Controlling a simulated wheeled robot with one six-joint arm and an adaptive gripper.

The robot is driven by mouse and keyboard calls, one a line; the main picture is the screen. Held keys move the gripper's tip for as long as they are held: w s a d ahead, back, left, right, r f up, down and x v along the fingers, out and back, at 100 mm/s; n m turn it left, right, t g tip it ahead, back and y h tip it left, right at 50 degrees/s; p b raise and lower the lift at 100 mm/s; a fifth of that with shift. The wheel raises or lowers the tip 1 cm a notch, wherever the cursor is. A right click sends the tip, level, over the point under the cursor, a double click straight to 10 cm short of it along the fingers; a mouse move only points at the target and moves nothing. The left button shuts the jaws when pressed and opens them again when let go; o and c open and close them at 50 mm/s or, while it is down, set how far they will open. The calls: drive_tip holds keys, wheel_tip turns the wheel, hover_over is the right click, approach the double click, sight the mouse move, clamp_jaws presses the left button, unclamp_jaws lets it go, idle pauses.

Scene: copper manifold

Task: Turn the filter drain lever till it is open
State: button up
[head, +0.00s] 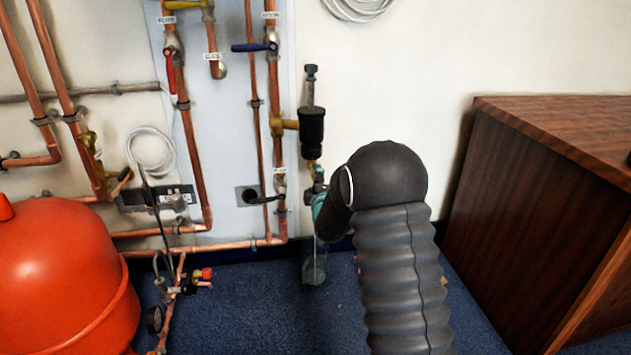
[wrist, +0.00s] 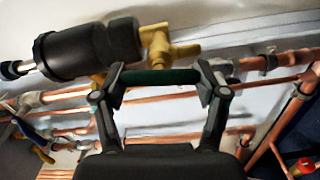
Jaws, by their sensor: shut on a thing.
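The filter (head: 311,128) is a black cylinder on a brass tee beside the copper pipe in the head view. In the wrist view the filter body (wrist: 88,48) is at upper left, with a brass fitting (wrist: 160,50) at its end. A dark green drain lever (wrist: 160,77) lies across the picture beside that fitting. My gripper (wrist: 160,79) has one fingertip at each end of the lever and is shut on it. In the head view my dark arm hides most of my gripper (head: 318,186) and the lever.
A clear container (head: 315,270) stands on the blue floor below the filter. Copper pipes with a red lever (head: 170,72) and a blue lever (head: 254,47) run left of it. An orange tank (head: 62,275) is at left, a wooden cabinet (head: 530,190) at right.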

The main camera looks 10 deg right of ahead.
drive_tip(key=shift+n, duration=0.8)
drive_tip(key=o, duration=1.2)
drive_tip(key=shift+c, duration=0.2)
drive_tip(key=shift+s+f, duration=0.1)
drive_tip(key=s, duration=1.1)
drive_tip(key=shift+s, duration=0.4)
